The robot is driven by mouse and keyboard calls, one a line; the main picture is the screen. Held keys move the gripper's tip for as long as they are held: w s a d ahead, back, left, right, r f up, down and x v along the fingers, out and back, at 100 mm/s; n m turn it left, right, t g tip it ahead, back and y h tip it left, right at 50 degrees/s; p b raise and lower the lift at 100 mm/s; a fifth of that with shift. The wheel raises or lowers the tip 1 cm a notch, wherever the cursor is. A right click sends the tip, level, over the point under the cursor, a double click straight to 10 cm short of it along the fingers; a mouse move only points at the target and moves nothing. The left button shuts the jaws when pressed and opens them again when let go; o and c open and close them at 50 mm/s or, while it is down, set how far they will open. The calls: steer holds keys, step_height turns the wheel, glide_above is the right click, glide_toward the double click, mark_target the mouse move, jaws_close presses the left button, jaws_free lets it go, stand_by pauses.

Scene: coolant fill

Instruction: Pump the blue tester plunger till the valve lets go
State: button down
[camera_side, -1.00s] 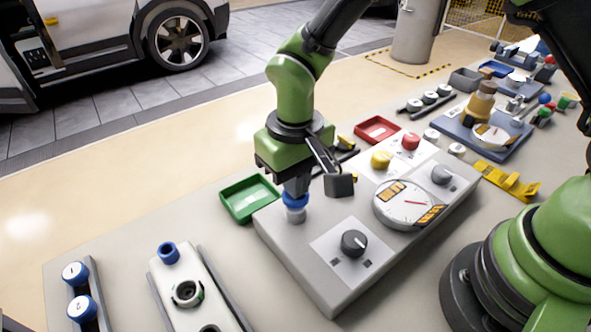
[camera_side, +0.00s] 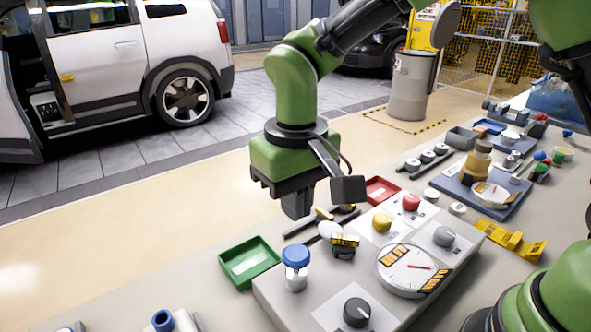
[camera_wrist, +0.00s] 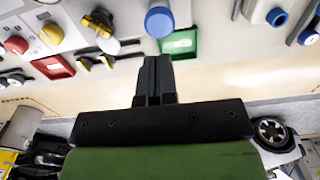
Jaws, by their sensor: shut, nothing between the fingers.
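The blue tester plunger (camera_side: 295,256) stands up from the left end of the grey tester box (camera_side: 272,299), its blue cap raised on a pale shaft. In the wrist view the blue cap (camera_wrist: 159,22) lies just beyond my fingertips. My gripper (camera_side: 297,208) is shut and empty, held above the plunger and apart from it. Its closed fingers also show in the wrist view (camera_wrist: 155,62). The box carries a round gauge (camera_side: 414,270) with a red needle, a black knob (camera_side: 357,312), a yellow button (camera_side: 382,221), a red button (camera_side: 411,202) and a grey knob (camera_side: 444,236).
A green tray (camera_side: 250,262) sits left of the box and a red tray (camera_side: 381,190) behind it. Dark tools with a yellow-marked piece (camera_side: 344,244) lie near the box's back edge.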

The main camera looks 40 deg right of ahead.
step_height(320, 180, up, 5)
steer(key=shift+f, duration=0.1)
stand_by(2.0)
steer(key=s+d+r+m+t+y, duration=0.1)
steer(key=s+d+r+m+t, duration=0.1)
steer(key=s+d, duration=0.4)
steer(key=s+d+r+m+t+y, duration=0.1)
steer(key=s+d+r+m+t, duration=0.1)
steer(key=s+d+r+t, duration=0.3)
steer(key=s+d+r, duration=0.1)
steer(key=s, duration=0.3)
steer(key=shift+s+d, duration=0.2)
steer(key=shift+d, duration=0.2)
stand_by(0.8)
